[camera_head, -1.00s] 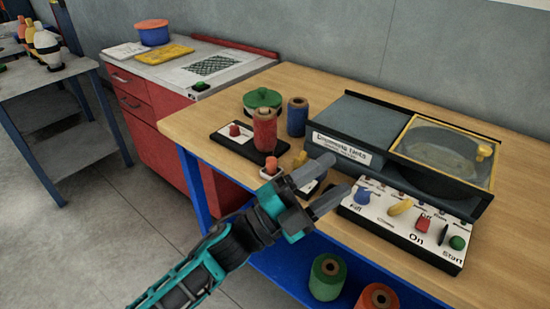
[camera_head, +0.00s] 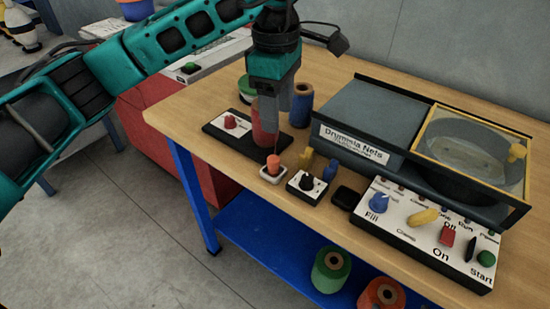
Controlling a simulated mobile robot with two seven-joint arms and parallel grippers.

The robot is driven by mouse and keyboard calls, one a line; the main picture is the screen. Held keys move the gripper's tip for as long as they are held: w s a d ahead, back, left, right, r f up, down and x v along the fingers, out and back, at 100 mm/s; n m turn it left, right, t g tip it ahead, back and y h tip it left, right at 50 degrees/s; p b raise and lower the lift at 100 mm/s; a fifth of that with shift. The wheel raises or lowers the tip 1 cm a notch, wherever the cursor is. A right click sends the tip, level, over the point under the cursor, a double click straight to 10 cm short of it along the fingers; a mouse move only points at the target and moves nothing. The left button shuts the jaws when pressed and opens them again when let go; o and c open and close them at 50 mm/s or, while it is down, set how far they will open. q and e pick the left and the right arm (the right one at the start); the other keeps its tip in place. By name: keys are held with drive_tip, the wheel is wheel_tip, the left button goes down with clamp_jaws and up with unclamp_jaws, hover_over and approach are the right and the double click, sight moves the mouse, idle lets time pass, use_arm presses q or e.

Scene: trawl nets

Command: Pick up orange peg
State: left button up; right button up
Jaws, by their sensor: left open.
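The orange peg (camera_head: 273,162) stands upright on a small white base (camera_head: 265,177) near the front edge of the wooden table (camera_head: 208,166). My left gripper (camera_head: 279,112) points down above and behind the peg, in front of the red spool (camera_head: 266,135), which it partly hides. Its jaws are open and apart from the peg. I cannot tell whether the fingers touch the spool. My right gripper is not in view.
Right of the peg are a black knob on a white base (camera_head: 304,189), a yellow peg (camera_head: 306,157), a blue peg (camera_head: 330,170) and a control panel (camera_head: 405,234). A blue spool (camera_head: 301,105) stands behind.

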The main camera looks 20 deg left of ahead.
sight(275, 159)
use_arm(q)
drive_tip(key=f, duration=1.2)
drive_tip(key=shift+a+f, duration=0.2)
drive_tip(key=shift+f, duration=0.1)
clamp_jaws()
